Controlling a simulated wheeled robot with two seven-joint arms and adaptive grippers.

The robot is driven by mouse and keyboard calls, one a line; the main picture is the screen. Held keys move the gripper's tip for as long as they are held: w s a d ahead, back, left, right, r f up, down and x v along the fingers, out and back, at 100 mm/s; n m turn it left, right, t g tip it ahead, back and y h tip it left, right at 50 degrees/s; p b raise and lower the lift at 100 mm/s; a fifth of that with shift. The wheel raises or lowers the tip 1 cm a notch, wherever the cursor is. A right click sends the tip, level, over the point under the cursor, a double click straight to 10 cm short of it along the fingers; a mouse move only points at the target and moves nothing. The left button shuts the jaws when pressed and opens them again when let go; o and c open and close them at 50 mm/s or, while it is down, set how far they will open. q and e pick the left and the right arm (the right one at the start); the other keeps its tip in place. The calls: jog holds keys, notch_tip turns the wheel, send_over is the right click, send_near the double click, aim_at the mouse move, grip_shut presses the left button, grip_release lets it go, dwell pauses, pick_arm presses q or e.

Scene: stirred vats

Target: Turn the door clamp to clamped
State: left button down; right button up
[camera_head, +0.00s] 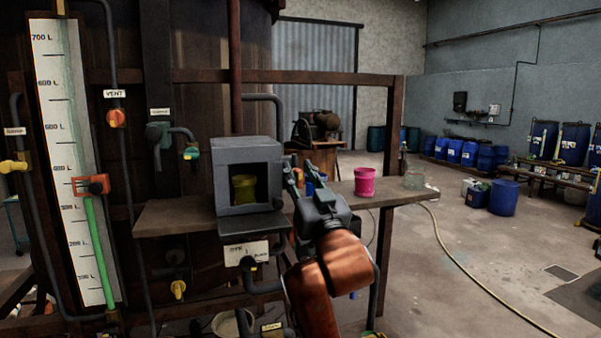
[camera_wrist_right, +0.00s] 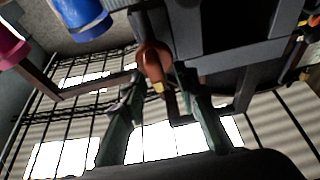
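A grey box (camera_head: 247,153) stands on the wooden shelf in the head view, with a yellow-green cup (camera_head: 244,187) visible through its front. I cannot clearly make out the door clamp in the head view; my right gripper and arm cover part of the area right of the box. My right gripper (camera_head: 293,174) is beside the box's right side, fingers apart and empty. In the right wrist view its two fingers (camera_wrist_right: 160,108) are spread, with an orange-brown rounded part with a yellow tip (camera_wrist_right: 154,63) showing between and beyond them. I cannot tell whether they touch it. My left gripper is out of view.
A pink cup (camera_head: 365,182) stands on the shelf (camera_head: 400,196) to the right, with a clear glass vessel (camera_head: 414,180) beyond. A blue cup (camera_wrist_right: 82,18) is close by in the wrist view. Pipes and valves (camera_head: 116,118) crowd the left. Open floor lies right.

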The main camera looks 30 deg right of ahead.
grip_shut()
jog(key=shift+f, duration=0.1)
jog(key=n+y+p, duration=0.1)
jog(key=n+p, duration=0.1)
jog(key=shift+a+n+y, duration=0.15)
jog(key=shift+n+y, duration=0.15)
jog(key=n+y+p, duration=0.1)
jog(key=n+p, duration=0.1)
jog(key=n, duration=0.1)
jog(key=n+y+p, duration=0.2)
jog(key=n+p, duration=0.1)
jog(key=a+n+g+y+p, duration=0.1)
jog(key=n+p, duration=0.2)
jog(key=shift+w+f+n+y, duration=0.1)
jog(key=shift+w+n+y, duration=0.05)
jog(key=shift+n+y, duration=0.2)
jog(key=n+g+p, duration=0.1)
jog(key=n+p, duration=0.1)
jog(key=p, duration=0.1)
jog(key=n+y+p, duration=0.1)
jog(key=n+p, duration=0.2)
jog(key=f+n+g+p, duration=0.1)
jog(key=n+p, duration=0.2)
jog(key=shift+a+n+g+y, duration=0.2)
jog(key=shift+n+g+y, duration=0.05)
jog(key=shift+g+y, duration=0.1)
jog(key=shift+f+n+g+p, duration=0.15)
jog(key=shift+n+g+p, duration=0.1)
jog(key=shift+n+p, duration=0.8)
